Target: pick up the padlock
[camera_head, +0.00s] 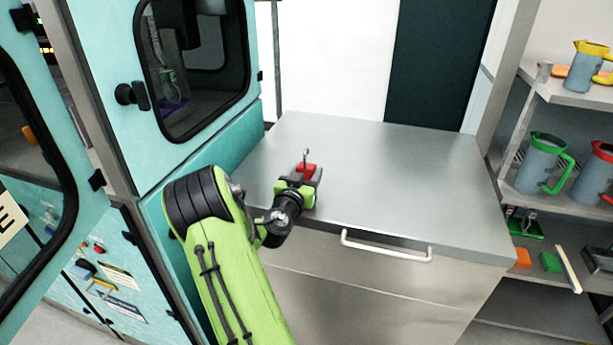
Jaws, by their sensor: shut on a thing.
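A small padlock (306,169) with a red body and a thin grey metal shackle standing up is over the left part of the steel counter top (400,165). My gripper (305,174), at the end of my green and black arm, reaches it from the near side. Its fingers are shut on the padlock's red body, and they hide the lower part of it. I cannot tell whether the padlock touches the counter or is just above it.
A teal cabinet (160,150) with a dark window stands close on the left. A white drawer handle (386,249) is on the counter's front. Shelves (590,98) with several jugs stand on the right. The counter's middle and right are clear.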

